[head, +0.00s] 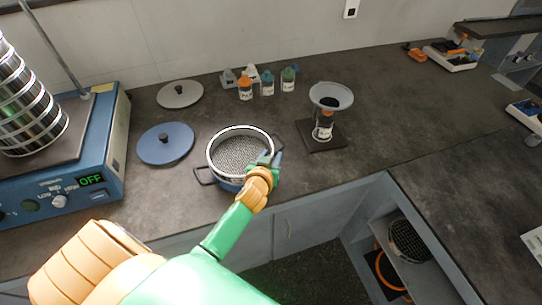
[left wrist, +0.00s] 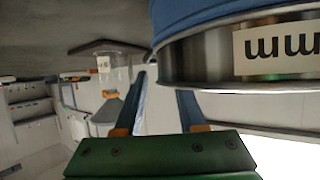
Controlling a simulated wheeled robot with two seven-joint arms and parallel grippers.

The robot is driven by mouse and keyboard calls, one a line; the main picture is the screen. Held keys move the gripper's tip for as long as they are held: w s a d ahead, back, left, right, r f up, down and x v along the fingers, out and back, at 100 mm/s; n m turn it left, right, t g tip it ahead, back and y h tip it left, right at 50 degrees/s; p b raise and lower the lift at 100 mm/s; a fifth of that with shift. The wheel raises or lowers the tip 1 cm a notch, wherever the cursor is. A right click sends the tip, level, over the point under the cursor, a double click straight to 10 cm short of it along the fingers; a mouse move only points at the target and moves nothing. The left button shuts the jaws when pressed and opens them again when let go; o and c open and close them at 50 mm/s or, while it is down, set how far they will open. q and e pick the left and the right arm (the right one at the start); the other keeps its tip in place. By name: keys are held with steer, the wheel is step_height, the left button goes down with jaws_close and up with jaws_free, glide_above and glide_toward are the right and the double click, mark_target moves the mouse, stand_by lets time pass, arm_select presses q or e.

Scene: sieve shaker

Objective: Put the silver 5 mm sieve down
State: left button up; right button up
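The silver sieve (head: 229,159) sits upright in or on a blue pan with side handles (head: 205,177) on the counter, its mesh facing up. My left gripper (head: 269,159) is at the sieve's right edge. In the left wrist view the sieve's silver wall (left wrist: 205,62) with a label ending in "mm" fills the upper right, picture inverted. The left gripper's two blue fingers (left wrist: 165,90) stand apart with background between them; one tip is hidden behind the sieve rim. I see nothing clamped between them. My right gripper is out of view.
A blue shaker (head: 105,150) with stacked sieves and an "OFF" display stands left. A blue lid (head: 165,143) and grey lid (head: 180,94) lie behind. A funnel (head: 331,95) tops a bottle on a dark mat (head: 318,143). Small bottles (head: 267,85) stand behind.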

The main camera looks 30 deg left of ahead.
arm_select(q)
steer(key=shift+s, duration=0.1)
steer(key=v, duration=1.2)
steer(key=d+f+m+g+h, duration=0.1)
steer(key=d+f+m+h, duration=0.3)
steer(key=d+f, duration=0.5)
steer(key=s+a+f+m+g, duration=0.1)
steer(key=s+f+g, duration=0.3)
steer(key=f, duration=0.7)
steer(key=s+a+f+g, duration=0.1)
steer(key=s+f, duration=0.3)
steer(key=s, duration=0.4)
steer(key=s+a+f+g, duration=0.2)
steer(key=s+f, duration=0.3)
steer(key=s, duration=0.3)
steer(key=s+a+f+m+g, duration=0.1)
steer(key=s+f+g, duration=0.2)
steer(key=s, duration=0.5)
steer(key=shift+s+a+f+p, duration=0.25)
steer(key=shift+a+f+p, duration=0.15)
steer(key=shift+f, duration=0.4)
